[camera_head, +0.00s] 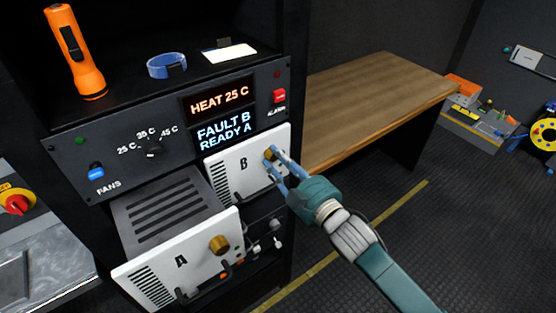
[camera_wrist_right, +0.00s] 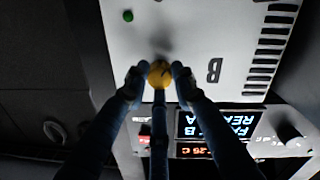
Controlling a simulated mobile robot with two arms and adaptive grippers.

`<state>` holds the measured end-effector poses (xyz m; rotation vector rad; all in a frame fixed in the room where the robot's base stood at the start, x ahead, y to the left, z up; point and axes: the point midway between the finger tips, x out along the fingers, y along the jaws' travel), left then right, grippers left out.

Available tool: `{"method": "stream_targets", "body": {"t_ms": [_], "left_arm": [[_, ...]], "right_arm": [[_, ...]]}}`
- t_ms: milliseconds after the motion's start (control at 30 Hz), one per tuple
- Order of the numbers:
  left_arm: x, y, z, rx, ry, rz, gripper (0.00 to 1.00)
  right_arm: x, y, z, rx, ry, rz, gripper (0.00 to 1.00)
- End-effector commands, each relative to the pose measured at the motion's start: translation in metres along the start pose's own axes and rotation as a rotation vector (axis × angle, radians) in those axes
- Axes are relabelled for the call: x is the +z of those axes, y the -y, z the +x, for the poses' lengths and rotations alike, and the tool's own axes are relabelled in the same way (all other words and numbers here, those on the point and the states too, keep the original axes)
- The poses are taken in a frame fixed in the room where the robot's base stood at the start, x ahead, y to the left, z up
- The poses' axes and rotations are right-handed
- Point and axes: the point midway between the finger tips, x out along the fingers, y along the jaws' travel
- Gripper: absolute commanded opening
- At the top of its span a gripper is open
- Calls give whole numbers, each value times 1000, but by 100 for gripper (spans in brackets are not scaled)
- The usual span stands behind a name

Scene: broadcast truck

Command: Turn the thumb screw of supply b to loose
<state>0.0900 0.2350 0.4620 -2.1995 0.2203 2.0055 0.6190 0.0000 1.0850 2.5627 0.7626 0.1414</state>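Supply B (camera_head: 233,172) is a white-fronted unit in the rack, pushed in, marked "B"; its front also fills much of the right wrist view (camera_wrist_right: 190,30). Its brass thumb screw (camera_head: 269,154) is at the right of that front, and shows as a yellow knob in the right wrist view (camera_wrist_right: 160,72). My right gripper (camera_head: 275,158) has its blue fingers around the screw, with the tips close against its sides. The fingers partly hide the screw, and its turn position cannot be read. My left gripper is not in view.
Supply A (camera_head: 165,270) sticks out of the rack below, with its own brass screw (camera_head: 219,244). The display (camera_head: 224,130) reads "FAULT B READY A". An orange flashlight (camera_head: 75,55), blue band (camera_head: 167,66) and card (camera_head: 230,54) rest on top. A wooden table (camera_head: 375,95) stands right.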

Motion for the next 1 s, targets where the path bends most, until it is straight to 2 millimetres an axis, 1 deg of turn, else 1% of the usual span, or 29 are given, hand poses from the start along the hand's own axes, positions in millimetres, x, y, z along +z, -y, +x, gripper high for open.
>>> {"method": "stream_targets", "body": {"t_ms": [33,67,100,367,467,567,800,900,1000], "left_arm": [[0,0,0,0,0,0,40],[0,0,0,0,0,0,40],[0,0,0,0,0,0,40],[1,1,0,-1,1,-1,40],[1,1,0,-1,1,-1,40],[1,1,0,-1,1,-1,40],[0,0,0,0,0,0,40],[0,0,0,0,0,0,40],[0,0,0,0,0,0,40]], "right_arm": [[3,2,0,-2,7,1,36],[3,2,0,-2,6,1,42],[3,1,0,-2,6,1,43],[1,0,-1,-1,2,1,43],[2,1,-8,-1,3,2,43],[2,1,-22,-1,4,2,43],[3,2,-74,-3,6,2,43],[2,2,-93,-4,6,1,43],[3,1,-107,-3,6,2,43]]}}
